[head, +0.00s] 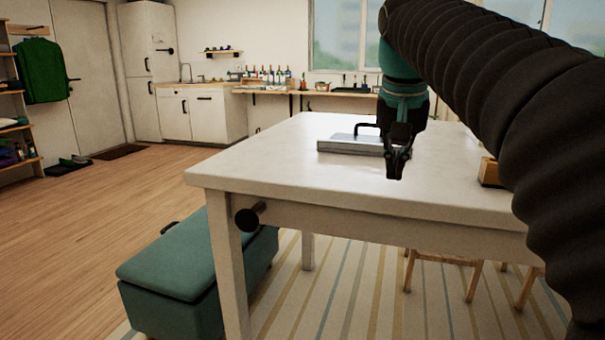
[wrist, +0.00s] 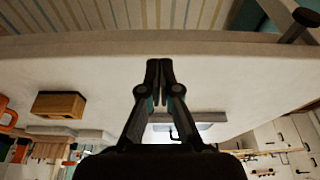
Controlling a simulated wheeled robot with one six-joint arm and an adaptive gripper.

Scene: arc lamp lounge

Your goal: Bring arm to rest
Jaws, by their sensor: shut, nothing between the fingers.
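My gripper (head: 396,172) hangs from my arm over the white table (head: 260,165) in the head view, its fingers pointing down. In the wrist view my gripper (wrist: 160,68) shows with its two fingertips together and nothing between them. A flat grey case-like box with a dark handle (head: 345,146) lies on the table just left of and behind the gripper. It also shows partly behind the fingers in the wrist view (wrist: 205,127). My dark ribbed arm fills the right of the head view and hides part of the table.
A wooden block (head: 488,172) sits at the table's right side, also in the wrist view (wrist: 58,104). A teal bench (head: 180,262) stands left under the table. A black knob (head: 247,219) sticks out at the table's front. The wooden floor at left is open.

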